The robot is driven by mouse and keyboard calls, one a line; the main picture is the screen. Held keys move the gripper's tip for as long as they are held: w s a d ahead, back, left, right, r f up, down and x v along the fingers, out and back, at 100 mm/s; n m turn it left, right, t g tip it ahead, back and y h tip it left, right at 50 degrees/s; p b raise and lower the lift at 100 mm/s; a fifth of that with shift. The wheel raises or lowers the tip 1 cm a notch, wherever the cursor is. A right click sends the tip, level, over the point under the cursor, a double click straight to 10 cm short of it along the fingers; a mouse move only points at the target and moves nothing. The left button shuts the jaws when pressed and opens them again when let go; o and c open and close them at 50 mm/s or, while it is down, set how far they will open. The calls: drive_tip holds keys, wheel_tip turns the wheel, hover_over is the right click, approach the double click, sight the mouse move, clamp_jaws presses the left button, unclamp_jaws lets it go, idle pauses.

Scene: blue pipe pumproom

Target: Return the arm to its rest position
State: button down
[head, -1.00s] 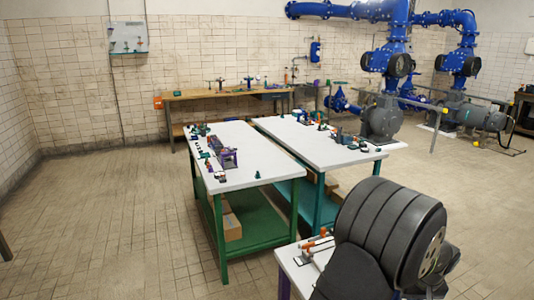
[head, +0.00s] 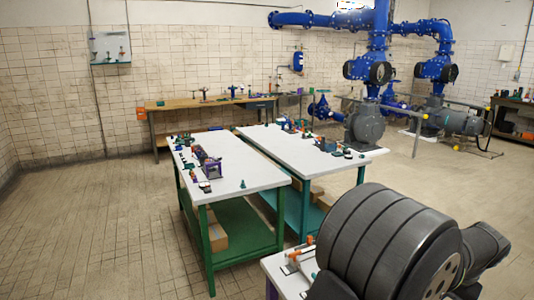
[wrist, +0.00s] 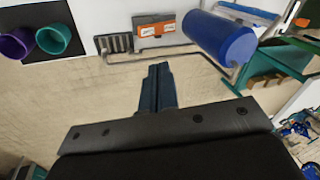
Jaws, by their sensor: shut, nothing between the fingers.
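My gripper (wrist: 160,88) shows in the wrist view, its two dark blue-grey fingers closed together with nothing between them. They point over pale tiled floor and touch nothing that I can see. In the head view my dark, ribbed arm fills the lower right, and the fingers cannot be made out there.
A near table (head: 273,266) with small parts stands beside my arm. Two white-topped benches (head: 250,183) (head: 345,165) hold small parts. In the wrist view a blue cylinder (wrist: 220,38), an orange-and-white box (wrist: 156,29) and purple (wrist: 14,46) and teal (wrist: 54,39) round pieces lie beyond the fingers.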

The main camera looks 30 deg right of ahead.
drive_tip(key=shift+s+r+m+t, duration=0.3)
drive_tip(key=shift+s+r+m, duration=0.6)
drive_tip(key=shift+m, duration=0.4)
drive_tip(key=c, duration=2.2)
unclamp_jaws()
drive_tip(key=shift+f, duration=0.1)
drive_tip(key=c, duration=1.1)
unclamp_jaws()
drive_tip(key=o, duration=0.4)
drive_tip(key=shift+w+a, duration=0.1)
drive_tip(key=shift+w, duration=0.2)
drive_tip(key=o, duration=0.7)
drive_tip(key=w+n, duration=0.2)
drive_tip(key=w, duration=0.1)
drive_tip(key=w+n, duration=0.1)
drive_tip(key=w, duration=0.1)
drive_tip(key=shift+a+r+y, duration=0.3)
drive_tip(key=w+a+r+n+g, duration=0.1)
drive_tip(key=w+a+n, duration=0.35)
drive_tip(key=w, duration=0.45)
drive_tip(key=w+a+r+n+g, duration=0.1)
drive_tip(key=w+a+n, duration=0.2)
drive_tip(key=w+n, duration=0.35)
drive_tip(key=w+a+r+n+g, duration=0.15)
drive_tip(key=w+a+n, duration=0.25)
drive_tip(key=w, duration=0.6)
wheel_tip(320, 180, down, 9)
drive_tip(key=shift+d+f, duration=0.2)
drive_tip(key=shift+d, duration=0.05)
